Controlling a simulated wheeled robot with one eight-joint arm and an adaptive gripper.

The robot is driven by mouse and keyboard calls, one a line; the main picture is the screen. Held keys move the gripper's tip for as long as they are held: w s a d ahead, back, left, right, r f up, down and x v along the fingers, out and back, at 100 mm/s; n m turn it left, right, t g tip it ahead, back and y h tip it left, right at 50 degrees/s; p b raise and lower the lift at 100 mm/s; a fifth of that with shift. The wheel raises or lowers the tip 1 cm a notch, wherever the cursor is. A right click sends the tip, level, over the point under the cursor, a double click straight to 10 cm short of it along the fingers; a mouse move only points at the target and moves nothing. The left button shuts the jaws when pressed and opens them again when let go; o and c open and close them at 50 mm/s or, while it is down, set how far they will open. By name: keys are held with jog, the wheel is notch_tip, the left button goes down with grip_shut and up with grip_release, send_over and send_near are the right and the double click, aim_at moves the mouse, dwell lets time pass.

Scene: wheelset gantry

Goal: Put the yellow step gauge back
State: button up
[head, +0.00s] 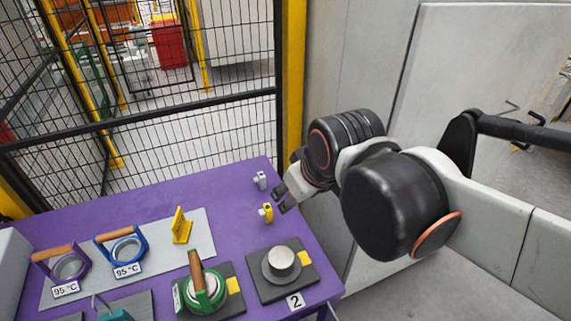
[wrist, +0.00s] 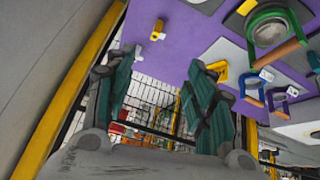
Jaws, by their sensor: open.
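A yellow upright wedge-shaped piece (head: 181,227), which looks like the step gauge, stands on a grey mat (head: 209,240) on the purple table. It also shows in the wrist view (wrist: 217,70), right of the fingers. A smaller yellow block (head: 267,212) stands near the table's right side, with a similar grey block (head: 260,181) behind it. My gripper (head: 280,198) is open and empty beside these two small blocks, apart from the wedge. In the wrist view its two green-padded fingers (wrist: 160,95) are spread with nothing between them.
A green ring (head: 203,290) and a grey cylinder (head: 281,262) sit on dark plates in front. A mesh fence (head: 200,135) stands behind the table.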

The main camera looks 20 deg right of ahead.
jog(key=shift+s+f+m+t, duration=0.15)
jog(key=shift+s+m+t, duration=0.35)
jog(key=shift+s+m, duration=0.8)
jog(key=shift+s, duration=0.1)
